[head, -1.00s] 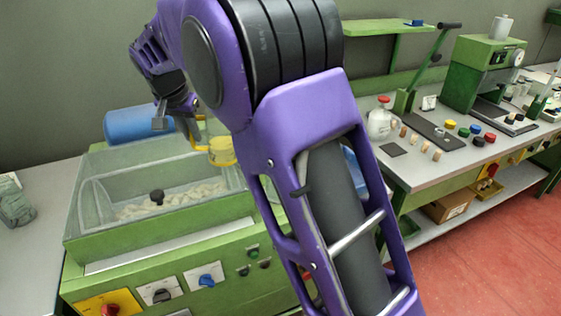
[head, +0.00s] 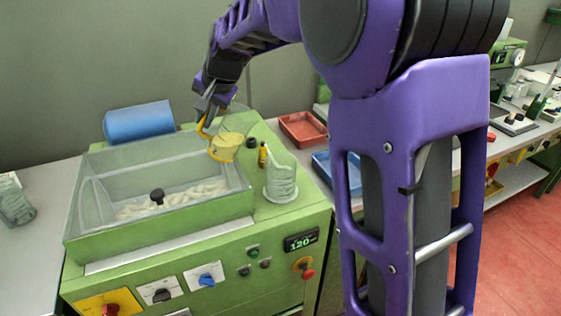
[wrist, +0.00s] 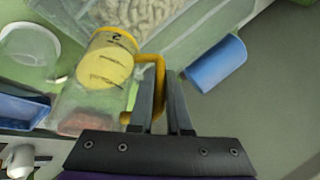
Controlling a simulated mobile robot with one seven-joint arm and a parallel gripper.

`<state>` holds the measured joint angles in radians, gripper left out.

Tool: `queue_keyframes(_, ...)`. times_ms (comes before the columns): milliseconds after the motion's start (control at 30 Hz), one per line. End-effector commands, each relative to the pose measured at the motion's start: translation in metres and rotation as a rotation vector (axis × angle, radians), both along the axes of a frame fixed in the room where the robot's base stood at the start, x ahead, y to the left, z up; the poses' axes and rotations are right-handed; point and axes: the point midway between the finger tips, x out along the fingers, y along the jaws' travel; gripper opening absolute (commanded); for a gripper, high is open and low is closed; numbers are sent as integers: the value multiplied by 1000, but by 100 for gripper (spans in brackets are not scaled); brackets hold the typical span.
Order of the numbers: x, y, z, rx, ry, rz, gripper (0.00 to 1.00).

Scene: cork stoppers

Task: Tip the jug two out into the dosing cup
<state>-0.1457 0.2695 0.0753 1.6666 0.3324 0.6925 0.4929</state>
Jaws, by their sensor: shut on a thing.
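Jug two (head: 224,148) is clear with yellow contents and a yellow handle. My gripper (head: 207,112) is shut on its handle and holds it above the right end of the green machine. In the wrist view the jug (wrist: 105,62) shows a "2" on its yellow band, and my gripper (wrist: 163,85) is closed on the handle. I cannot tell its exact tilt. A clear cup, seemingly the dosing cup (head: 281,183), stands on the machine top, to the right of and below the jug, apart from it. A round clear vessel (wrist: 28,50) at left in the wrist view looks like the same cup.
The machine's clear-walled trough (head: 100,225) with pale stoppers lies left of the jug. A small yellow bottle (head: 262,156) stands behind the cup. A blue roll (head: 139,122) is at the back. Red (head: 303,130) and blue (head: 345,173) trays sit to the right.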

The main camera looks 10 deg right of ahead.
Motion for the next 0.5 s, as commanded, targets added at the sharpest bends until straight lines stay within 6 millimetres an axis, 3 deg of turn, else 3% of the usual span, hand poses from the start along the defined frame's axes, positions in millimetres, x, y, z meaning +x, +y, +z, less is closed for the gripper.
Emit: queue_keyframes(500,-4,-25,6,256,-46,-6,0)
